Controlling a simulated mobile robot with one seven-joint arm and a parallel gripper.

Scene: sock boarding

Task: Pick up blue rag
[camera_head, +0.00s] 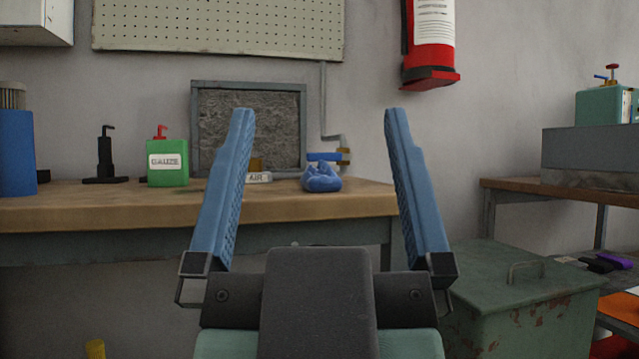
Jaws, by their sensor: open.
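A crumpled blue rag (321,178) lies on the wooden workbench (110,210) near its right end, close to the back wall. My gripper (314,114) is in front of the bench with its two blue fingers wide apart and nothing between them. In the picture the rag shows between the fingers, nearer the right one. The rag is farther off than the fingertips, and nothing touches it.
A blue bar-shaped object with brass-coloured ends (330,157) is just behind the rag. A small label reading AIR (258,178) is to its left. A green metal bin (510,300) stands at lower right.

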